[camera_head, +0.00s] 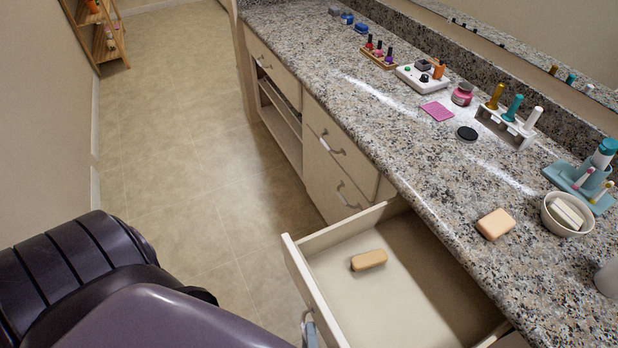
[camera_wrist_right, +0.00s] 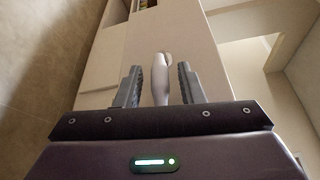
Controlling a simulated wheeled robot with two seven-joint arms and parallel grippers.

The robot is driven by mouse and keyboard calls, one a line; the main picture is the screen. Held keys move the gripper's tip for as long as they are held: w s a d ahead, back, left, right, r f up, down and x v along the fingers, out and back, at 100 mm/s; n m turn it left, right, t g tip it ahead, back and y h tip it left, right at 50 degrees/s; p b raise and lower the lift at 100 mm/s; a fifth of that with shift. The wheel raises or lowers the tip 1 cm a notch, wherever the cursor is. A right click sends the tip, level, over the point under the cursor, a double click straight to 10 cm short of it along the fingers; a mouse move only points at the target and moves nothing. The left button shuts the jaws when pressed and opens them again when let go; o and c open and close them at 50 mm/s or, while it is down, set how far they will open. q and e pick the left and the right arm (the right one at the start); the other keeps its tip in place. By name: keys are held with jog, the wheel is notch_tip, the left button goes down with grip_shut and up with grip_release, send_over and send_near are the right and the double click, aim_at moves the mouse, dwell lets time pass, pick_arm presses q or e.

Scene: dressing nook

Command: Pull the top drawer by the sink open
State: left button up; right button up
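The top drawer (camera_head: 290,258) by the counter stands pulled out, its inside showing in the head view. A tan block (camera_head: 368,260) lies on the drawer floor. My right gripper (camera_head: 308,328) is at the drawer's outer front, mostly cut off by the lower edge of the head view. In the right wrist view, the pale drawer handle (camera_wrist_right: 161,80) stands between the two fingers of my right gripper (camera_wrist_right: 160,88). The fingers are apart, with a visible gap on each side of the handle. The drawer front (camera_wrist_right: 195,50) also shows there. My left gripper is not in view.
The speckled counter (camera_head: 400,150) carries a soap bar (camera_head: 494,224), a white bowl (camera_head: 552,222), a bottle rack (camera_head: 500,130) and several small items. Closed drawers (camera_head: 335,150) are beyond the open one. The tiled floor (camera_head: 190,150) is clear.

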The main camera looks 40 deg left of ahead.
jog(key=v, duration=0.7)
jog(key=shift+s+d, duration=0.25)
jog(key=shift+s, duration=0.05)
